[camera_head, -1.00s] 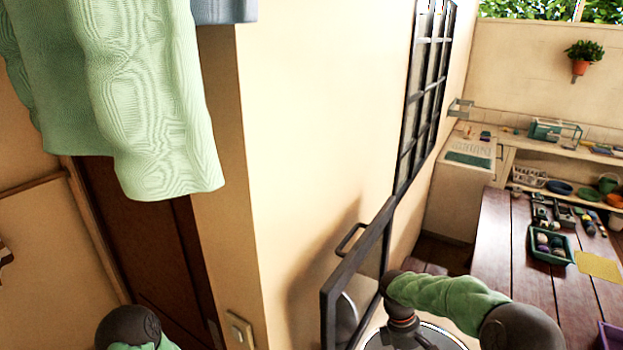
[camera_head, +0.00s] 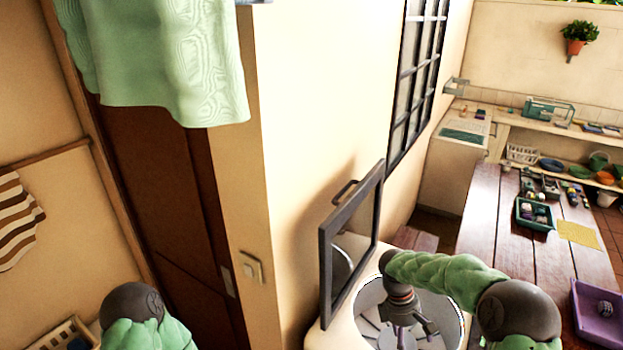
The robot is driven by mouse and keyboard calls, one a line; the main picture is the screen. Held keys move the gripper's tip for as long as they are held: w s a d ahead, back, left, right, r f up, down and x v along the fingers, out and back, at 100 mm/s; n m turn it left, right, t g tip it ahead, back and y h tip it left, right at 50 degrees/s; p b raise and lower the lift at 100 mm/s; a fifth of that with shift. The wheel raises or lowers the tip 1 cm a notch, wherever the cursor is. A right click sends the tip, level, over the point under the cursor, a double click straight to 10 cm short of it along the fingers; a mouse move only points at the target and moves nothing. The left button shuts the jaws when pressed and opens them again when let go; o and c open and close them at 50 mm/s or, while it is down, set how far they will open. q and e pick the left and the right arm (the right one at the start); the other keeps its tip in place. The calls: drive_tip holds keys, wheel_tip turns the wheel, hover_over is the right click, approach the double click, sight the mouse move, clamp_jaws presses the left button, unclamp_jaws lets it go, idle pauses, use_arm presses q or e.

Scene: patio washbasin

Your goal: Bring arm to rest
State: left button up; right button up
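My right arm, in a green sleeve, comes in from the lower right and bends down at the wrist. My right gripper (camera_head: 415,334) hangs low over the round grey basin (camera_head: 455,318). It is dark and small, and its finger gap is not clear. I see nothing held in it. Only the dark joint and green sleeve of my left arm show at the lower left. My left gripper is out of view.
A dark-framed mirror (camera_head: 357,232) stands out from the wall beside the basin. Green cloth (camera_head: 165,60) hangs at upper left. A wooden table (camera_head: 490,235) holds a green tray (camera_head: 522,222) and a purple bin (camera_head: 590,325). A basket (camera_head: 62,338) sits at lower left.

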drive_tip(key=s+a+f+m+y, duration=0.2)
drive_tip(key=s+a+f, duration=0.15)
drive_tip(key=f, duration=0.25)
drive_tip(key=s+a+f+m+t+y, duration=0.1)
drive_tip(key=s+a+f+m+y, duration=0.1)
drive_tip(key=s+a+f, duration=0.3)
drive_tip(key=s+a+f+m+y, duration=0.2)
drive_tip(key=f, duration=0.5)
drive_tip(key=s+a+f+m+t+y, duration=0.1)
drive_tip(key=s+a+f+m, duration=0.15)
drive_tip(key=s+m, duration=0.3)
drive_tip(key=s+a+f+m+t, duration=0.1)
drive_tip(key=s+f+m+t, duration=0.1)
drive_tip(key=s+f+m, duration=0.3)
use_arm(q)
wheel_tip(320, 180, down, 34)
drive_tip(key=b, duration=3.4)
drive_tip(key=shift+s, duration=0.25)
use_arm(e)
wheel_tip(320, 180, down, 31)
drive_tip(key=a+n, duration=0.2)
drive_tip(key=shift+w, duration=0.3)
drive_tip(key=shift+d+r, duration=0.1)
